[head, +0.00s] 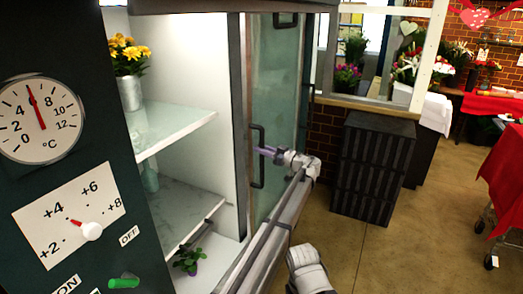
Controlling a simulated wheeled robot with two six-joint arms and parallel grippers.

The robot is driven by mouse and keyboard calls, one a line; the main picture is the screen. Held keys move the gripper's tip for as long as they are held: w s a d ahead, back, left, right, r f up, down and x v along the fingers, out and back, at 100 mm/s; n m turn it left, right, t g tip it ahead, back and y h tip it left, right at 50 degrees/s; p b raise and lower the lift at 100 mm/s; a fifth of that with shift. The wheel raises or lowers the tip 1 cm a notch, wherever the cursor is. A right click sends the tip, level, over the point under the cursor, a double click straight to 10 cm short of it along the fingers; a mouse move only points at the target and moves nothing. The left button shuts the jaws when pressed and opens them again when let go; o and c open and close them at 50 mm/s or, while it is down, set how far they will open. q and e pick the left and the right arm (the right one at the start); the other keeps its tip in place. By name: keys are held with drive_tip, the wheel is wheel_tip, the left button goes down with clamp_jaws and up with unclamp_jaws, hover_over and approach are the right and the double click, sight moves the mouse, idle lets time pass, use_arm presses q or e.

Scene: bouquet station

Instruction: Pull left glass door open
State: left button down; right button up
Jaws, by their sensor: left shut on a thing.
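The left glass door (276,90) of the display cooler stands at the middle of the head view, seen at a steep angle. Its dark upright handle (257,181) is on the door's near side. My left gripper (265,152) is at the handle and shut on it; the exact finger contact is small and hard to make out. Left of the door, the cooler's white inside shows through a wide gap. My right gripper is not in view.
Inside are glass shelves (172,128), a vase of yellow flowers (129,92) and a small purple plant (188,261). A control panel (75,170) fills the left. A dark ribbed crate stack (372,168) stands right of the door.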

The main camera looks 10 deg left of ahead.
use_arm(q)
drive_tip(key=c, duration=0.7)
unclamp_jaws()
drive_tip(key=shift+c, duration=0.2)
